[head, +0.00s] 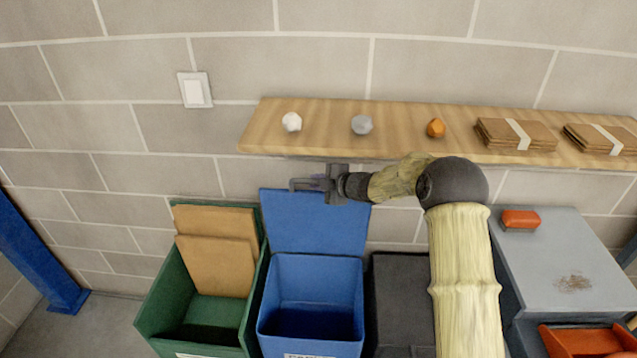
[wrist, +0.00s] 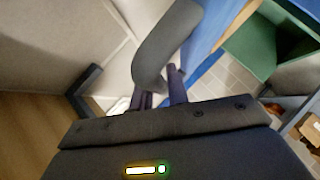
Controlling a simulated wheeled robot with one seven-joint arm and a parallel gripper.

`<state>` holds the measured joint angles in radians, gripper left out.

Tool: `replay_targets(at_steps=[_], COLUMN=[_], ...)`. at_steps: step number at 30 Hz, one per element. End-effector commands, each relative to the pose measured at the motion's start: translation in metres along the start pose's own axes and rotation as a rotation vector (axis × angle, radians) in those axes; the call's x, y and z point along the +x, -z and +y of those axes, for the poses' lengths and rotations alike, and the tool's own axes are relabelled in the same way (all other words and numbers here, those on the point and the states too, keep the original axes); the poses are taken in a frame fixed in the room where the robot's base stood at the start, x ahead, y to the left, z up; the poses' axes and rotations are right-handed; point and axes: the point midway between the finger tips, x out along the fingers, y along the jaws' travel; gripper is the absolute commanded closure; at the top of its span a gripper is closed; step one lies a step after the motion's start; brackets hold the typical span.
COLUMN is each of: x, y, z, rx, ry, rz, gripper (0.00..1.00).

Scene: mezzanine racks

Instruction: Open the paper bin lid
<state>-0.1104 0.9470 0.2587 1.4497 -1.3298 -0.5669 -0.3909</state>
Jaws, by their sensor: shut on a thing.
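The blue bin (head: 310,300) has its blue lid (head: 314,222) raised, standing nearly upright at the back by the wall. The bin's inside looks empty. The label on its front is cut off, so I cannot read it. My gripper (head: 318,184) is at the lid's top edge, below the wooden shelf. In the wrist view my gripper's dark fingers (wrist: 160,92) are shut on a grey curved piece (wrist: 168,45), which looks like the lid's handle. The blue lid also shows there (wrist: 207,45). The exact contact is partly hidden.
A green bin (head: 160,305) with cardboard stands left of the blue bin. A dark bin (head: 398,300) stands to its right, partly behind my arm. A wooden shelf (head: 262,125) with small lumps and cardboard stacks is close above my gripper. A grey cabinet (head: 550,255) stands at right.

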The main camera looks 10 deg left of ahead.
Motion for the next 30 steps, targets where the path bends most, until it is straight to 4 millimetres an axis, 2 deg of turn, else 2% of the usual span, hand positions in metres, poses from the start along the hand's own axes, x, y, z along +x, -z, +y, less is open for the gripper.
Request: replay_targets(at_steps=[15, 16, 19, 30], x=[-0.0002, -0.0002, -0.0004, 0.0017], y=[0.0003, 0.0003, 0.0000, 0.0030], z=[0.0013, 0.0013, 0.0013, 0.0001], rx=[-0.002, -0.002, -0.001, -0.002], ry=[-0.001, -0.001, -0.001, 0.001], rz=[0.001, 0.001, 0.000, 0.004], gripper=[1.00, 0.82, 0.62, 0.62])
